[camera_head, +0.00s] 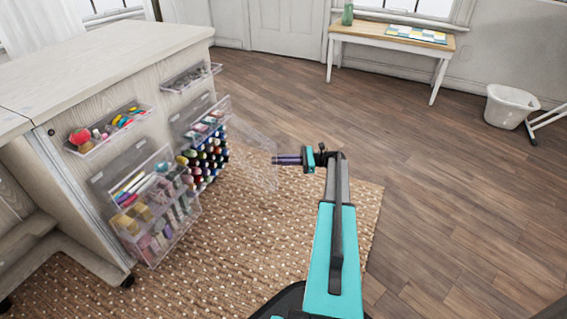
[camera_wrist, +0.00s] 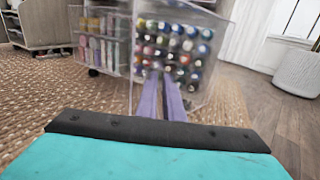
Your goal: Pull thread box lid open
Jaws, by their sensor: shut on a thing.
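The thread box (camera_head: 207,152) is a clear box on the cabinet's side, filled with several rows of coloured thread spools. The spools also show through clear plastic in the wrist view (camera_wrist: 172,48). The clear thread box lid (camera_head: 256,160) stands swung out from the box like a door, to the right of the spools. My gripper (camera_head: 277,159) reaches in from the right and is shut on the lid's outer edge. Its two purple fingers (camera_wrist: 163,92) are close together in the wrist view; the exact contact is hard to see against the clear plastic.
The pale wooden cabinet (camera_head: 100,62) carries other clear bins beside the thread box, with pens and sewing supplies. A woven rug (camera_head: 235,235) lies below. A small table (camera_head: 392,34) and a white basket (camera_head: 507,106) stand at the back. The wooden floor to the right is clear.

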